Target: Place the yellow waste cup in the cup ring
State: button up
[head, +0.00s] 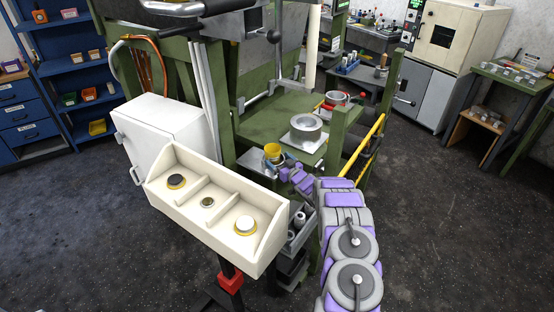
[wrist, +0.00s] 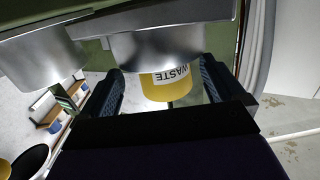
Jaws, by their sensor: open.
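The yellow waste cup (head: 272,151) stands upright at the near left corner of the green machine table, by a small metal plate. In the wrist view the cup (wrist: 168,84) shows its WASTE label, and a shiny round metal piece (wrist: 170,47) covers part of it. This piece may be the cup ring; I cannot tell whether the cup sits in it or behind it. My gripper (wrist: 162,80) is open, with one dark finger on each side of the cup. In the head view my gripper (head: 283,165) is small and partly hidden against the cup.
A metal drum (head: 307,128) sits on the green table (head: 262,124). A yellow rail (head: 370,142) runs right of my arm. Open floor lies at the right.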

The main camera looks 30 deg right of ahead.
jog(key=s+p, duration=0.1)
jog(key=s, duration=0.9)
jog(key=shift+a+r+p, duration=0.2)
jog(key=shift+r+p, duration=0.1)
jog(key=shift+r, duration=0.15)
